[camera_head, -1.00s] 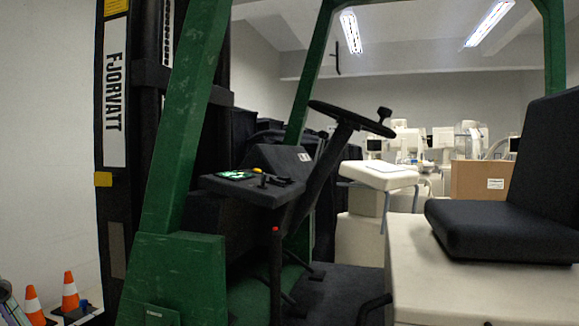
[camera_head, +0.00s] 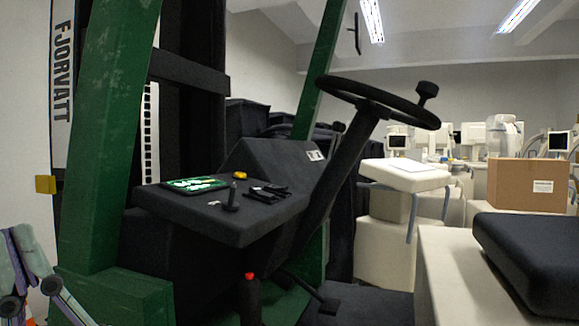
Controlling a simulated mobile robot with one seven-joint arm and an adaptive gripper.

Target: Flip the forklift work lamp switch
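The forklift dashboard (camera_head: 245,218) is a dark slab left of the steering wheel. On it are a small upright black lever (camera_head: 231,199), a pair of black switch-like parts (camera_head: 268,192), a yellow button (camera_head: 239,175) and a green-and-white panel (camera_head: 195,184). I cannot tell which control is the work lamp switch. My fingertips cannot be made out clearly, and nothing of mine touches the controls.
A green pillar (camera_head: 107,140) stands between the lower left edge and the dashboard. The steering wheel (camera_head: 380,97) and its column rise right of the dashboard. A red-tipped lever (camera_head: 250,285) stands below. The black seat (camera_head: 530,255) is at the right. A cardboard box (camera_head: 525,185) stands behind.

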